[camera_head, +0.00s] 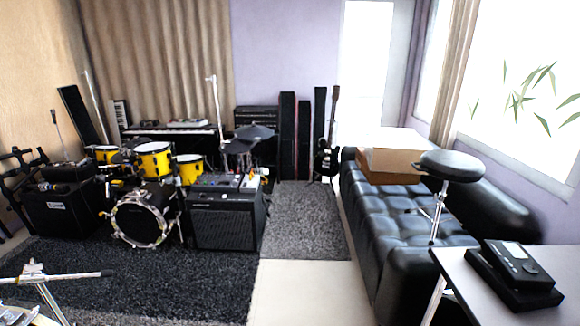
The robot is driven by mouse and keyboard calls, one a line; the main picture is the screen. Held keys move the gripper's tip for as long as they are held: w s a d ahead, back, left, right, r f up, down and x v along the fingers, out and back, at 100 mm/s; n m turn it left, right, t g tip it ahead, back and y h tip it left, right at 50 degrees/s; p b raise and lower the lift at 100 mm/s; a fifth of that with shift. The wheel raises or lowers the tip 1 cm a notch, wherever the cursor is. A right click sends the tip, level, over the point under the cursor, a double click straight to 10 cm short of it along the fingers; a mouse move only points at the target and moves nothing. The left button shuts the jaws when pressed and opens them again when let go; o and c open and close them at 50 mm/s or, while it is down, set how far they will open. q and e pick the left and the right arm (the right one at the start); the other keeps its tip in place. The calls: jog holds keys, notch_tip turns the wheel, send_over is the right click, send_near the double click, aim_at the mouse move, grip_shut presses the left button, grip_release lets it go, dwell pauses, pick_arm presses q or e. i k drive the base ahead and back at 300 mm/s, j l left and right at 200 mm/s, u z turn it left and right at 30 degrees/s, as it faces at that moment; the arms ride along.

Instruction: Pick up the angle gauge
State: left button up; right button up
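A flat black device with a small pale display (516,250), which looks like the angle gauge, lies on a black case or pad (490,272) on a grey table (455,262) at the lower right. It is small, so its markings cannot be read. Neither of my grippers is in view.
A black tufted sofa (378,215) stands behind and left of the table, with a cardboard box (392,162) and a round black stool (450,165). A yellow drum kit (150,160), an amplifier (225,225) and a metal stand (40,280) are at left. Pale floor (310,290) is clear.

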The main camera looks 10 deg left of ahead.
aim_at(115, 184)
jog(key=i+u, duration=0.25)
jog(key=i, duration=0.4)
jog(key=i+u, duration=0.25)
jog(key=i, duration=0.45)
jog(key=i+l+u, duration=0.25)
jog(key=i, duration=0.4)
jog(key=i+u, duration=0.45)
jog(key=i+l+u, duration=0.1)
jog(key=i+u, duration=0.35)
jog(key=i+l+u, duration=0.45)
jog(key=i+j+u, duration=0.15)
jog(key=i, duration=0.3)
